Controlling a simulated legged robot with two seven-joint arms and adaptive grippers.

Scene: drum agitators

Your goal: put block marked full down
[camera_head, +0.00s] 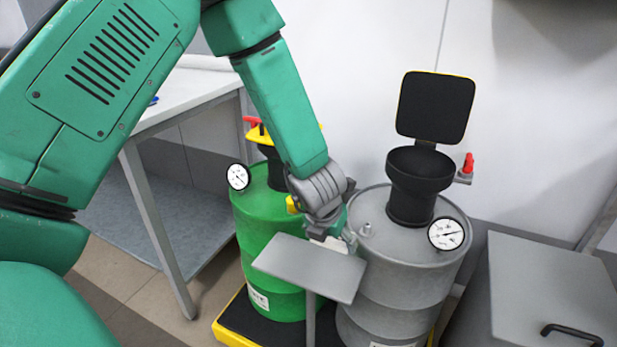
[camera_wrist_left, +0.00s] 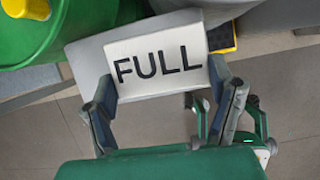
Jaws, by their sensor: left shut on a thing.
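The block marked FULL (camera_wrist_left: 158,62) is white with black letters and fills the gap between my left gripper's fingers in the left wrist view. My left gripper (camera_wrist_left: 162,85) is shut on it. In the head view, my left gripper (camera_head: 333,228) points down at the back edge of a small grey stand plate (camera_head: 310,268). A small pale part of the block (camera_head: 330,243) shows there; the rest is hidden. The plate (camera_wrist_left: 88,52) also shows behind the block in the wrist view. I cannot tell whether the block touches the plate.
A green drum (camera_head: 262,222) with a gauge stands behind the plate, left of a grey drum (camera_head: 385,270) with an open black lid (camera_head: 436,107). A table (camera_head: 200,90) is at the left and a grey box (camera_head: 550,290) at the right. The plate's front is bare.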

